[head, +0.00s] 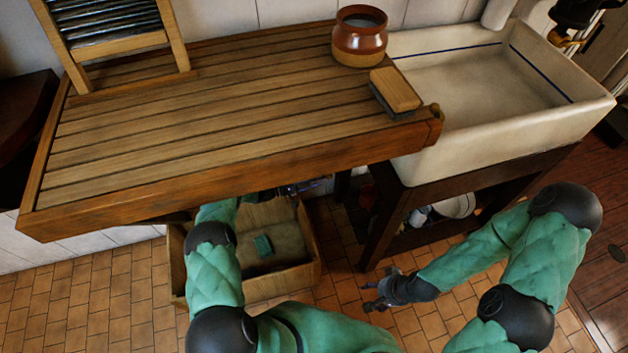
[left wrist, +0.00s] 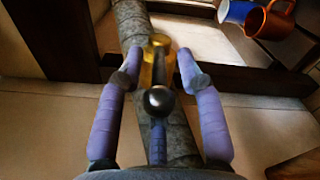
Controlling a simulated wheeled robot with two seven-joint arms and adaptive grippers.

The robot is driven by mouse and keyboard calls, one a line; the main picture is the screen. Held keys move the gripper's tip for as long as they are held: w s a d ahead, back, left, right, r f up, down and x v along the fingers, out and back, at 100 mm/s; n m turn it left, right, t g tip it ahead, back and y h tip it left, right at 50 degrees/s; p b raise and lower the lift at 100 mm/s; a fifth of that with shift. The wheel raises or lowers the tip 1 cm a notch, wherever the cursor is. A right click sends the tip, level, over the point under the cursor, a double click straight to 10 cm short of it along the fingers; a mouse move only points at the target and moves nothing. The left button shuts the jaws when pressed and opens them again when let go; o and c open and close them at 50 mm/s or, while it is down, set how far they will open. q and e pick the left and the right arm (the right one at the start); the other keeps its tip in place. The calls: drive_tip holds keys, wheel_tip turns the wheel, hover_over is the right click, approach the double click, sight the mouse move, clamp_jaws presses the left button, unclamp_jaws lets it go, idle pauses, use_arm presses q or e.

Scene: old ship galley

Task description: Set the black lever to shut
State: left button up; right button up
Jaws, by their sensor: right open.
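In the left wrist view, a black ball knob (left wrist: 158,101), which looks like the end of the black lever, stands in front of a brass valve fitting (left wrist: 160,52) on a grey wrapped pipe (left wrist: 133,30). The lever's shaft is mostly hidden, so its setting is unclear. My left gripper (left wrist: 160,62) is open, with purple fingers to the left and right of the knob and visible gaps. In the head view my left gripper (head: 303,187) is largely hidden under the wooden counter. My right gripper (head: 376,293) is open and empty above the tiled floor.
The slatted counter (head: 215,120) overhangs my left arm. A white sink (head: 480,90) is at right on a dark stand. Mugs (left wrist: 268,20) show at the wrist view's upper right.

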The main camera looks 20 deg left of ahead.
use_arm(q)
drive_tip(key=shift+w+d, duration=0.1)
drive_tip(key=shift+c, duration=0.3)
clamp_jaws()
drive_tip(key=shift+f, duration=0.15)
drive_tip(key=shift+w+f+t+h, duration=0.1)
drive_tip(key=shift+f+t+h, duration=0.25)
drive_tip(key=shift+t+h, duration=0.2)
drive_tip(key=shift+f+t+h, duration=0.15)
drive_tip(key=shift+t+h, duration=0.1)
drive_tip(key=shift+h, duration=0.3)
